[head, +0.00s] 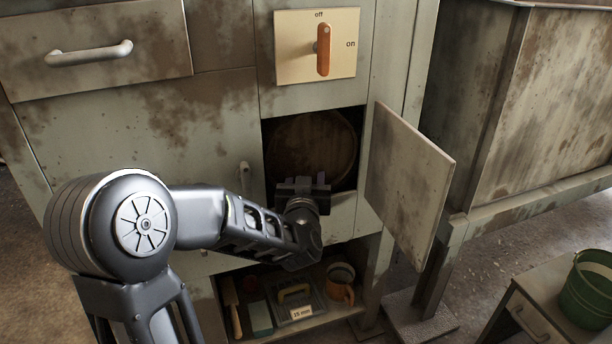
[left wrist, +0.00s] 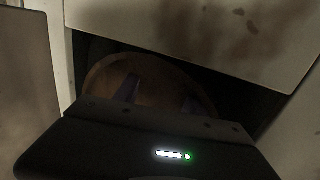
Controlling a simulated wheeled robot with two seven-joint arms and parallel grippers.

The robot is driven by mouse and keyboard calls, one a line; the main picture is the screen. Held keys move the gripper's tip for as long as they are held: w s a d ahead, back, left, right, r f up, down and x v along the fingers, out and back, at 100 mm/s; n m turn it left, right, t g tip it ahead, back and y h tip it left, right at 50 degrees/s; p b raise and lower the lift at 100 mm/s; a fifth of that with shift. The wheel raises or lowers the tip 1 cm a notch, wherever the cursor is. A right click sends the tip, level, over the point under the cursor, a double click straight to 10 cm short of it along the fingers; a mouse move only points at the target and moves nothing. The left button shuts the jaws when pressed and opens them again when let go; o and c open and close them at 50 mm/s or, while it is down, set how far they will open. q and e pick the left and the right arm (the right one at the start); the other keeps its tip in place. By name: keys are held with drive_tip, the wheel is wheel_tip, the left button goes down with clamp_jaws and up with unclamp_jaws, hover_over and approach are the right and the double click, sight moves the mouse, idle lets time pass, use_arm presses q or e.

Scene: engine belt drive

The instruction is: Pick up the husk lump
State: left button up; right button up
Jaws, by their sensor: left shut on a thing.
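My left gripper (head: 302,184) reaches into the dark square opening (head: 268,140) of the cabinet. Its two fingers also show in the left wrist view (left wrist: 160,97), dim and partly hidden by the gripper's own body. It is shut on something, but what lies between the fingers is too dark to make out. I cannot pick out the husk lump in either view. A large brown round disc or drum (head: 312,148) fills the back of the opening, behind the fingers; its curved rim shows in the left wrist view (left wrist: 165,62). My right gripper is not in view.
The opening's door (head: 408,180) stands swung out to the right. A switch panel (head: 290,48) with an orange handle (head: 323,50) is above. A lower shelf (head: 300,325) holds tools and an orange mug (head: 340,284). A green bucket (head: 588,290) stands at right.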

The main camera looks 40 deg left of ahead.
sight(306, 172)
use_arm(q)
drive_tip(key=c, duration=0.5)
wheel_tip(306, 172, up, 10)
drive_tip(key=p, duration=0.4)
idle(0.6)
